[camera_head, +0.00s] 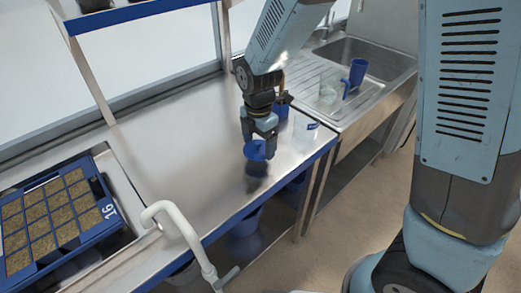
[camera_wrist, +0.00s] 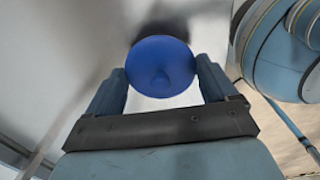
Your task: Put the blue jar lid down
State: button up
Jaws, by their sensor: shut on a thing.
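The blue jar lid (camera_head: 255,150) is round and held between the fingers of my gripper (camera_head: 262,138). In the head view it hangs over the steel worktop near its front edge, with a dark shadow or reflection below it. In the wrist view the lid (camera_wrist: 160,66) shows as a full blue disc, with a finger of my gripper (camera_wrist: 160,85) on each side. My gripper is shut on it. The exact gap between lid and worktop cannot be told.
A blue-rimmed clear jar (camera_head: 307,129) stands to the right, and a dark blue container (camera_head: 282,106) is behind my gripper. A sink (camera_head: 365,55) with a blue jug (camera_head: 356,73) lies at the back right. A seed tray (camera_head: 108,206) marked 16 is at left. The worktop's middle is clear.

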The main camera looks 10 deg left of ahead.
aim_at(258, 150)
jog(key=shift+w+a+f, duration=0.15)
jog(key=shift+w+f, duration=0.05)
jog(key=shift+f, duration=1.55)
jog(key=shift+f, duration=0.1)
jog(key=o, duration=0.8)
notch_tip(258, 150, up, 12)
jog(key=shift+r, duration=0.1)
